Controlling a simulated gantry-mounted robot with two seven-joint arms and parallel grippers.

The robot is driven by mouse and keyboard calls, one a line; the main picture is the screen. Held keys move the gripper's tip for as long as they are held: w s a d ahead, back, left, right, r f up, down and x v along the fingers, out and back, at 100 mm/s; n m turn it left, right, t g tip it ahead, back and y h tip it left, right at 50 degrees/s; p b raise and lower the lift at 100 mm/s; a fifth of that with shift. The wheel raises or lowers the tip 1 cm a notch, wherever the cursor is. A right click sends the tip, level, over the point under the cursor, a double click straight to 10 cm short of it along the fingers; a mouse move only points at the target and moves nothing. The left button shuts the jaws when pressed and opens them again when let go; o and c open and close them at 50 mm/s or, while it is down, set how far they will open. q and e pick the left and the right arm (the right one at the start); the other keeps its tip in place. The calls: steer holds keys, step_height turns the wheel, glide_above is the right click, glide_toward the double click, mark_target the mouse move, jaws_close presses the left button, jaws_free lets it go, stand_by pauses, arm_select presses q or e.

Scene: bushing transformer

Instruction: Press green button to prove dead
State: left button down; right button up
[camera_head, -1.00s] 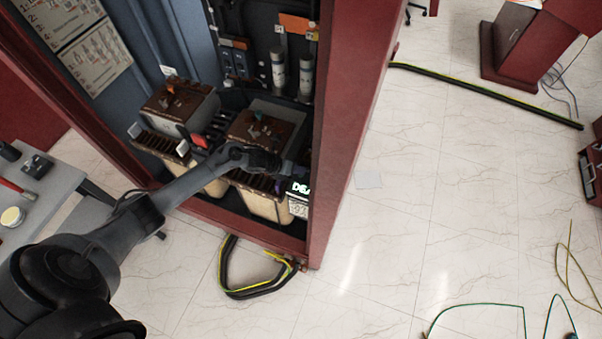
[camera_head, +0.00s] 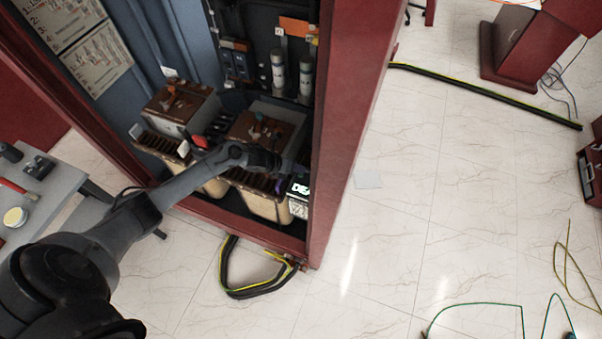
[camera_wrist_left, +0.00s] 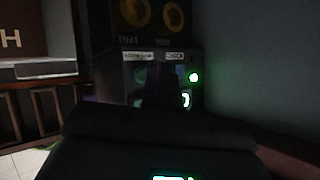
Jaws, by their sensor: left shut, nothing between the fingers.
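A small dark tester box with a lit screen (camera_head: 301,188) sits at the lower right inside the red cabinet; the letters "DEA" show on the screen and the rest is cut off. In the left wrist view its dark panel (camera_wrist_left: 130,77) has a bright green light (camera_wrist_left: 194,77) and, below it, a green-white glowing ring (camera_wrist_left: 185,99). I cannot tell which is the green button. My left gripper (camera_head: 287,166) is shut and empty, just above the box. Its dark fingers (camera_wrist_left: 160,88) lie in front of the panel, left of the lights; contact cannot be told. My right gripper is out of view.
The red cabinet's right wall (camera_head: 340,150) stands close beside the gripper. Brown-topped transformer units (camera_head: 268,132) fill the cabinet left of the box. Black cables (camera_head: 250,292) loop on the floor in front. A grey table (camera_head: 45,190) stands at left.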

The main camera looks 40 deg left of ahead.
arm_select(q)
step_height(320, 180, up, 4)
steer(key=p, duration=0.3)
steer(key=shift+r+p, duration=0.3)
steer(key=shift+r, duration=0.25)
stand_by(0.6)
